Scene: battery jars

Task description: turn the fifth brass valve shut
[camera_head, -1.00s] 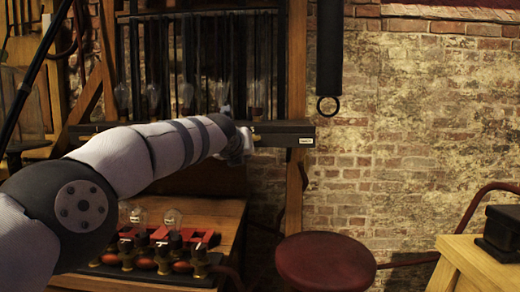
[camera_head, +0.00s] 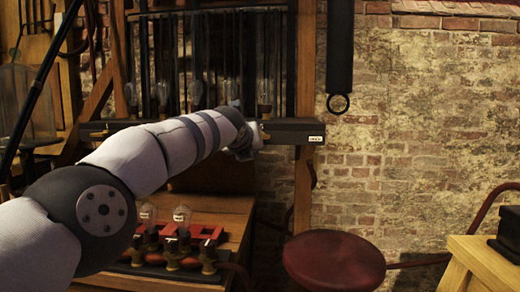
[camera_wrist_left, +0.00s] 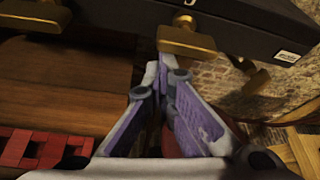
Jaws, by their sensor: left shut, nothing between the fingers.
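A brass valve (camera_wrist_left: 187,38) with a flat bar handle sticks out from the front of a dark rail near its labelled right end. A second brass valve (camera_wrist_left: 33,14) is at the upper left of the left wrist view. I cannot tell their numbers in the row. My left gripper (camera_wrist_left: 163,66) is shut and empty, its purple-sided fingers together just below the right valve's handle; whether the tips touch it is unclear. In the head view the left gripper (camera_head: 243,147) is at the rail, its arm hiding part of the row. My right gripper is not in view.
The dark rail (camera_head: 290,132) runs below upright rods and several glass bulbs. A wooden bench (camera_head: 238,222) below carries bulbs and red parts. A round red stool (camera_head: 333,258) stands right of it. A black bar with a ring (camera_head: 338,103) hangs against the brick wall.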

